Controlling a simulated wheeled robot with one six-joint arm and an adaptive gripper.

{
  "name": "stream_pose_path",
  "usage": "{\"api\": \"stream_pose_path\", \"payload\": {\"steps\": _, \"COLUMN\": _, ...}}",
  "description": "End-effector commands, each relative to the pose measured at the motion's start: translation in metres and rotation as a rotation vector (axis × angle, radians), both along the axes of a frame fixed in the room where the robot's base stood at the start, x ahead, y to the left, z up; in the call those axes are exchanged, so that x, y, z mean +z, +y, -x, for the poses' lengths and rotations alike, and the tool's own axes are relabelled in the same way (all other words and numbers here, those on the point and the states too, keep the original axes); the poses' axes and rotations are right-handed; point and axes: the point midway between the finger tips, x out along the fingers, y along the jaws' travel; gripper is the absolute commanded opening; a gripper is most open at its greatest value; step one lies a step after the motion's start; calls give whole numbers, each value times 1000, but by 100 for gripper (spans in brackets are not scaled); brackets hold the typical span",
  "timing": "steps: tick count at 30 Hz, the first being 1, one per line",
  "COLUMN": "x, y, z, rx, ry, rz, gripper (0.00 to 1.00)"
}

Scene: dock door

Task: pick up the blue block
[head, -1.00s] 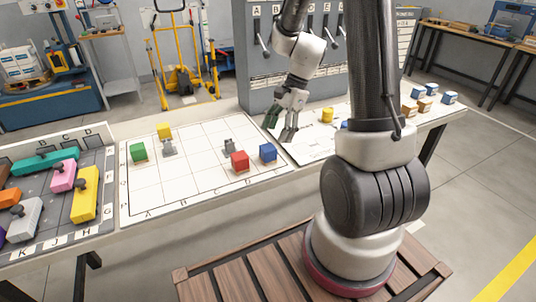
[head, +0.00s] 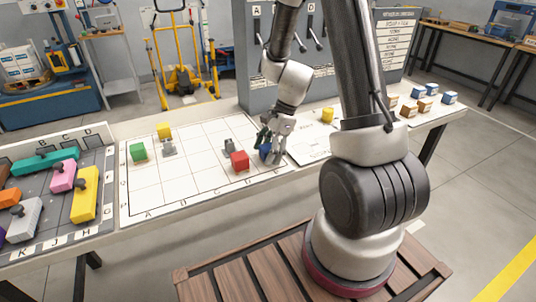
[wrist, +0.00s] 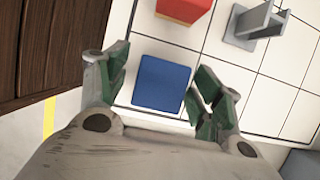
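The blue block (wrist: 161,83) sits on the white gridded board (head: 190,190), near its right edge. In the wrist view it lies between the two green-padded fingers of my gripper (wrist: 160,92), with a small gap visible on either side. In the head view my gripper (head: 270,152) is down over the blue block (head: 265,152), which is partly hidden behind the fingers. The gripper is open.
A red block (head: 240,161) stands just left of the blue block, with a grey metal piece (head: 229,146) behind it. A green block (head: 138,151) and a yellow block (head: 163,130) are further left. A yellow cylinder (head: 327,115) stands to the right.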

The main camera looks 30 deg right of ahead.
Motion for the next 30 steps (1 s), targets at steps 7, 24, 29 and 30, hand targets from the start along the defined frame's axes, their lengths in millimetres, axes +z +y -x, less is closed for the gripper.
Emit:
{"api": "stream_pose_path", "payload": {"steps": 7, "x": 0, "y": 0, "z": 0, "rx": 0, "ry": 0, "rz": 0, "gripper": 22}}
{"api": "stream_pose_path", "payload": {"steps": 24, "x": 42, "y": 0, "z": -1, "rx": 2, "ry": -7, "rz": 0, "gripper": 16}}
{"api": "stream_pose_path", "payload": {"steps": 29, "x": 75, "y": 0, "z": -1, "rx": 2, "ry": -6, "rz": 1, "gripper": 16}}
{"api": "stream_pose_path", "payload": {"steps": 30, "x": 82, "y": 0, "z": -1, "rx": 3, "ry": -6, "rz": 1, "gripper": 16}}
